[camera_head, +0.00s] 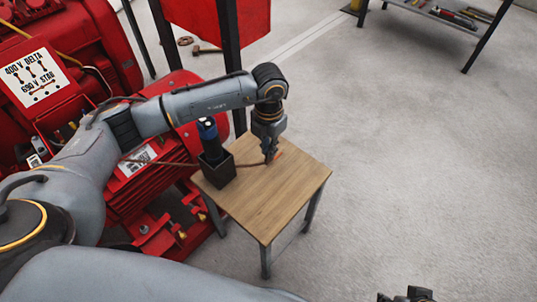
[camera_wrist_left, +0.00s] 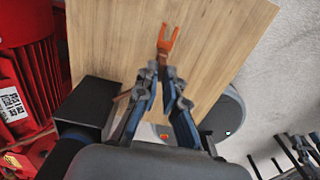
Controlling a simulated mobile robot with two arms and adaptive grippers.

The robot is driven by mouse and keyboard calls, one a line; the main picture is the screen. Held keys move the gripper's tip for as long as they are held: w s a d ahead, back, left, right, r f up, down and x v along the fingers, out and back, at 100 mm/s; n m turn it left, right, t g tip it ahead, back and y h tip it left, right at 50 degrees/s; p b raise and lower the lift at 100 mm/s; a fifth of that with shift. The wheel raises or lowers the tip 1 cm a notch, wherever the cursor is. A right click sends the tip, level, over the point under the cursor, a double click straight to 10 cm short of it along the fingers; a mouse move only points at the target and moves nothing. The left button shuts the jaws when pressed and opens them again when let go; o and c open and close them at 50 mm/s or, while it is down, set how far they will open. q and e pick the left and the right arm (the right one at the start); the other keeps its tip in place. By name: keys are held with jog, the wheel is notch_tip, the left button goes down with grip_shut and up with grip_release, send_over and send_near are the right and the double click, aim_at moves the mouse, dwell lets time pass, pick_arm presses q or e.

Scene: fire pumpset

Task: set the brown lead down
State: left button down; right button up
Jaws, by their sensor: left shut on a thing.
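The brown lead (camera_head: 168,164) runs from the red machine at the left, past the black holder, to my left gripper (camera_head: 270,158). Its orange fork-shaped end (camera_wrist_left: 167,42) sticks out beyond the fingertips of the left gripper (camera_wrist_left: 164,75), over the wooden tabletop (camera_head: 265,210). The left gripper points down and is shut on the lead close to this end. I cannot tell whether the fork touches the wood. A short brown stretch of the lead shows left of the fingers in the wrist view. My right gripper (camera_head: 407,296) is only partly in view at the bottom edge.
A black holder (camera_head: 215,172) with a dark, blue-topped tool (camera_head: 208,135) stands at the tabletop's left corner, close to the gripper. The red machine (camera_head: 155,190) borders the table on the left. A workbench (camera_head: 430,12) stands far right. The tabletop's front half is clear.

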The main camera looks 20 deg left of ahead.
pick_arm(q)
jog(key=shift+f, duration=1.45)
jog(key=shift+f+b, duration=0.1)
jog(key=shift+b, duration=0.2)
jog(key=c, duration=1.5)
grip_release()
jog(key=shift+o, duration=0.2)
